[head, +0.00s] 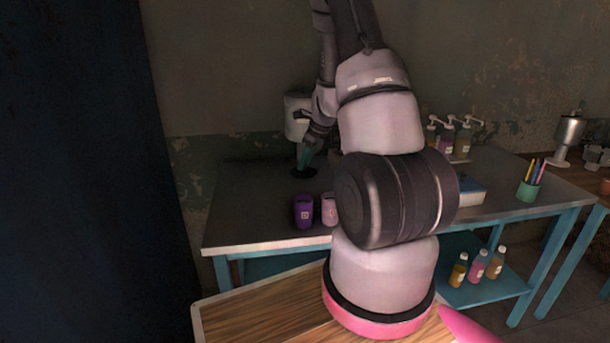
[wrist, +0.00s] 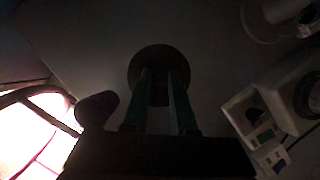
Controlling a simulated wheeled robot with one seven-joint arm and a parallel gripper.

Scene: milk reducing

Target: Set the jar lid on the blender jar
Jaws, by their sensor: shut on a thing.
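My gripper (head: 305,160) is at the back left of the metal-topped table, with its fingers pointing down. The jar lid, a dark round disc (head: 303,172), is right below the fingertips, on or just above the tabletop. In the wrist view, the teal fingers of my gripper (wrist: 160,85) are close together at the middle of the lid (wrist: 154,54), shut on it. I cannot make out the blender jar for certain. A pale round thing (wrist: 285,10) at the wrist view's top right is cut off by the edge.
A purple container (head: 303,211) and a pink one (head: 329,209) stand near the table's front edge. Pump bottles (head: 447,138) and a pencil cup (head: 528,190) are farther right.

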